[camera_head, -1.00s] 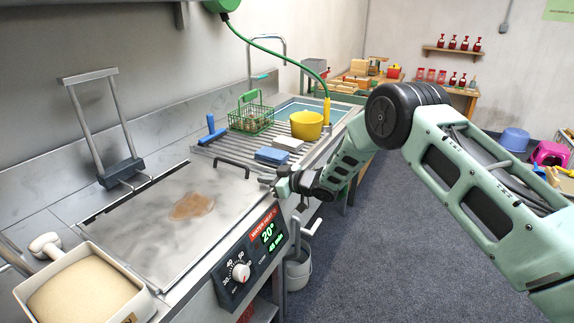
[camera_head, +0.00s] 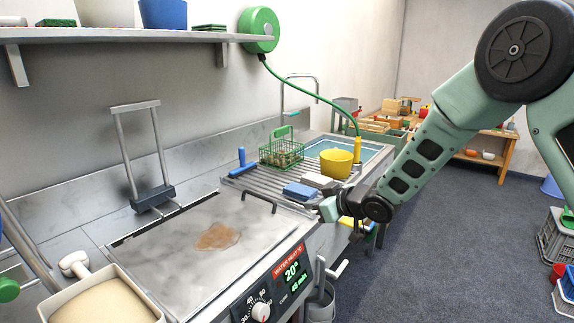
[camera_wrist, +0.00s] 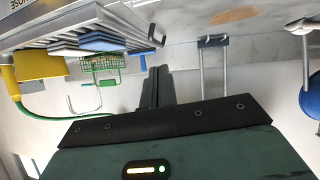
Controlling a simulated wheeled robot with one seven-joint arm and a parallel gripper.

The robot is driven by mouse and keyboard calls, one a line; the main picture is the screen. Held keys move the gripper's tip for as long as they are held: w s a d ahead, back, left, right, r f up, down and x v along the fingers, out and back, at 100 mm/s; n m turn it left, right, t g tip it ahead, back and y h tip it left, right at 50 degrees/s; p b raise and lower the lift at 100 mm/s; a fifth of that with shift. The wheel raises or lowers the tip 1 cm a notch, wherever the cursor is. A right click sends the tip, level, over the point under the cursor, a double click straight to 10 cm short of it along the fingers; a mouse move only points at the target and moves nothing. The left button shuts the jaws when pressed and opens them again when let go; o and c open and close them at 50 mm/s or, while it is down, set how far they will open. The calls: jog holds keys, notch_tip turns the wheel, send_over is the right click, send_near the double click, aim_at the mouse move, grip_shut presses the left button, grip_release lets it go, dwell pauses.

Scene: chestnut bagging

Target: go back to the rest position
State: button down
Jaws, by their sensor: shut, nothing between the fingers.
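My gripper (camera_head: 328,209) is beside the right front corner of the steel lid, near the counter's front edge. It looks empty. In the wrist view its dark fingers (camera_wrist: 157,88) are together with nothing between them. The steel lid (camera_head: 165,250) lies flat, with a brown stain (camera_head: 218,237) and a black handle (camera_head: 258,196) at its right end.
A bin of pale grains (camera_head: 105,300) is front left. Grey crates (camera_head: 552,235) stand right. The floor (camera_head: 440,240) is open.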

jog(key=s+d+r+g+h, duration=0.1)
jog(key=s+g+h, duration=0.1)
jog(key=s, duration=1.2)
jog(key=s+d+r+m+g+h, duration=0.1)
jog(key=s+d+r+g+h, duration=0.1)
jog(key=s, duration=1.2)
jog(key=s+d+r+g+h, duration=0.1)
jog(key=s+g, duration=0.4)
jog(key=s, duration=1)
jog(key=d+h, duration=0.1)
jog(key=h, duration=0.1)
jog(key=shift+r+m+g+h, duration=0.25)
jog(key=shift+m+g+h, duration=0.05)
jog(key=shift+m, duration=0.1)
